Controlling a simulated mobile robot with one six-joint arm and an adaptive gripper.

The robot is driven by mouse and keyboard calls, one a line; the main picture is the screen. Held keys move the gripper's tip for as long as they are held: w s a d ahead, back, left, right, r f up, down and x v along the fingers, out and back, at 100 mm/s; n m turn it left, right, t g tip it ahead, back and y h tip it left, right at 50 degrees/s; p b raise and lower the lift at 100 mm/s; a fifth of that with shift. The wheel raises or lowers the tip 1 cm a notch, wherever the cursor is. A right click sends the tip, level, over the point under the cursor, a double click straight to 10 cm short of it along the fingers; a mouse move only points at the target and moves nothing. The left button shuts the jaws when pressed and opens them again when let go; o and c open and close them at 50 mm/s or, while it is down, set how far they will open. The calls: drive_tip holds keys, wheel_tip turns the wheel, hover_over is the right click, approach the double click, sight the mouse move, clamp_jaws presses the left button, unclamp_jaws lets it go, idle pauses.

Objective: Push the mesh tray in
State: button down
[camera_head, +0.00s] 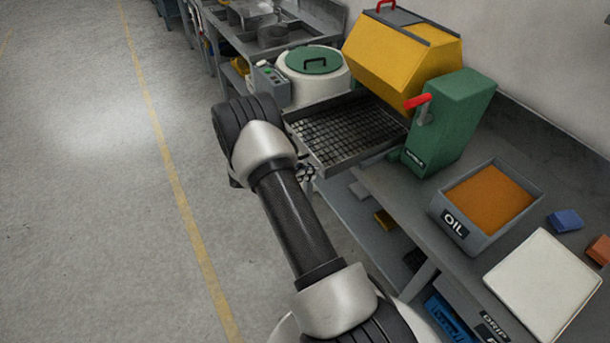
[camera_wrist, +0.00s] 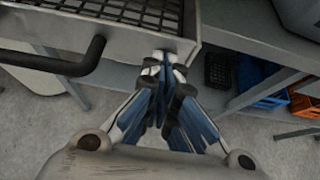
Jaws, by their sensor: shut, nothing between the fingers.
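The mesh tray (camera_head: 345,130) is a dark wire grid in a metal frame. It sticks out over the bench's front edge, below the yellow hopper (camera_head: 400,50). In the wrist view the tray (camera_wrist: 130,42) fills the upper left, with a black bar handle (camera_wrist: 55,62) on its front. My gripper (camera_wrist: 165,60) is shut and empty, its fingertips at the front face of the tray near its right corner. Whether they touch it I cannot tell. In the head view my arm hides most of the gripper and the tray's front edge.
A green box with a red lever (camera_head: 450,120) stands right of the tray. A drum with a green lid (camera_head: 313,68) stands to its left. An oil tub (camera_head: 488,205) and a white board (camera_head: 543,285) lie nearer. Crates (camera_wrist: 265,85) sit on the shelf below; the floor is clear.

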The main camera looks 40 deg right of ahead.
sight(338, 160)
drive_tip(key=s+d+b, duration=0.1)
drive_tip(key=d, duration=0.3)
drive_tip(key=s+d+b, duration=0.1)
drive_tip(key=d, duration=0.3)
drive_tip(key=s+d, duration=0.1)
drive_tip(key=d, duration=0.4)
drive_tip(key=shift+s+b, duration=0.1)
drive_tip(key=shift+b, duration=0.3)
drive_tip(key=shift+s+d, duration=0.1)
drive_tip(key=shift+d, duration=0.45)
drive_tip(key=shift+r, duration=0.1)
drive_tip(key=shift+a, duration=0.2)
drive_tip(key=a, duration=0.1)
drive_tip(key=w+a, duration=0.1)
drive_tip(key=a, duration=0.1)
drive_tip(key=v, duration=0.3)
drive_tip(key=p+v, duration=0.1)
drive_tip(key=v, duration=0.3)
drive_tip(key=p+v, duration=0.1)
drive_tip(key=v, duration=0.2)
drive_tip(key=shift+a, duration=0.4)
